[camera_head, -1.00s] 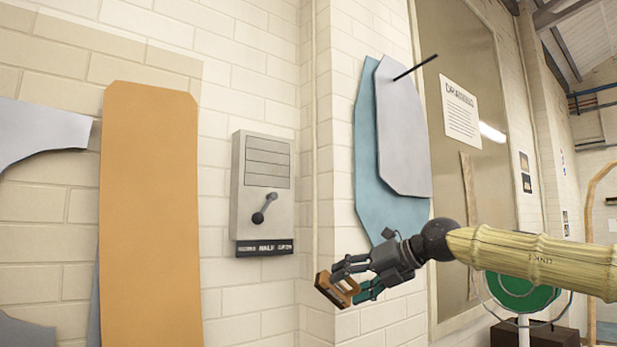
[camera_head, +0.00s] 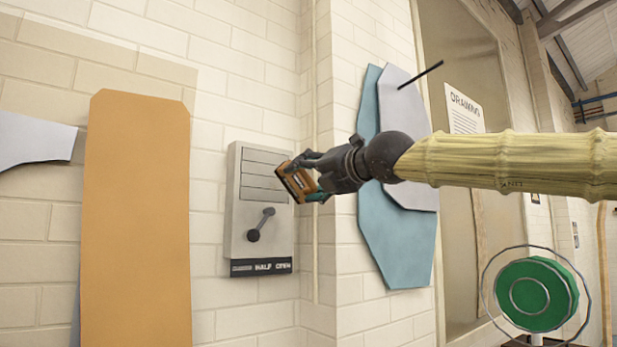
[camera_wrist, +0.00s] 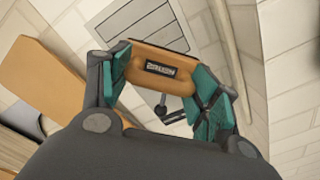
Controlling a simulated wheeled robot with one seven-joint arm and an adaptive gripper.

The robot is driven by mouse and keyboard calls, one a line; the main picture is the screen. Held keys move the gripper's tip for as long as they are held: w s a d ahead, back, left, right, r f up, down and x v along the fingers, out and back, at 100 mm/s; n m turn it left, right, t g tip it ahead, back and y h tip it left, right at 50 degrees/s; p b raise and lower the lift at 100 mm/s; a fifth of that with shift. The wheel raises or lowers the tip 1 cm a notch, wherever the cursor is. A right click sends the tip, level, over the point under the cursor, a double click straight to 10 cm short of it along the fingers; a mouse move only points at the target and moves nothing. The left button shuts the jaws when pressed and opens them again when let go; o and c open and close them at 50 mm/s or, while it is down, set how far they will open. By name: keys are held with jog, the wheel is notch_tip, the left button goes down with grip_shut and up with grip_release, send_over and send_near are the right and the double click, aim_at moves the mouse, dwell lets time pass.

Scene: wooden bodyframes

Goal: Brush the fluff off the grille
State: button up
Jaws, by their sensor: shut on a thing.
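The grille (camera_head: 262,170) is a set of horizontal slats in the upper part of a grey wall box, with a lever (camera_head: 261,225) below it. No fluff can be made out on the slats at this size. My gripper (camera_head: 308,181) is shut on an orange-brown brush (camera_head: 297,182) with a dark label, held at the right edge of the grille. In the wrist view the brush (camera_wrist: 158,66) sits between the teal finger pads, with the grille (camera_wrist: 142,30) behind it. Its bristles are hidden, and I cannot tell whether it touches the slats.
A label strip reading "HALF OPEN" (camera_head: 262,266) is under the box. A tall orange panel (camera_head: 136,220) leans left of it. Blue (camera_head: 398,240) and grey (camera_head: 408,120) panels hang right, past the wall corner, with a black rod (camera_head: 420,75) sticking out.

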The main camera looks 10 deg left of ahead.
aim_at(296, 178)
jog(key=shift+a+r, duration=0.3)
jog(key=shift+r, duration=0.05)
jog(key=shift+w+a, duration=0.35)
jog(key=shift+a, duration=0.3)
jog(key=shift+p+x, duration=0.85)
jog(key=shift+x, duration=1.25)
jog(key=shift+p+x, duration=0.35)
jog(key=shift+x, duration=0.65)
jog(key=shift+w+d, duration=0.15)
jog(key=shift+w+d+r+p, duration=0.1)
jog(key=shift+w+d+p, duration=0.25)
jog(key=shift+p, duration=0.25)
jog(key=shift+w+d+p, duration=0.55)
jog(key=shift+w+p, duration=0.15)
jog(key=shift+p, duration=0.05)
jog(key=shift+w+d+p, duration=0.25)
jog(key=shift+w+p, duration=0.1)
jog(key=shift+w, duration=0.1)
jog(key=shift+s+a, duration=0.1)
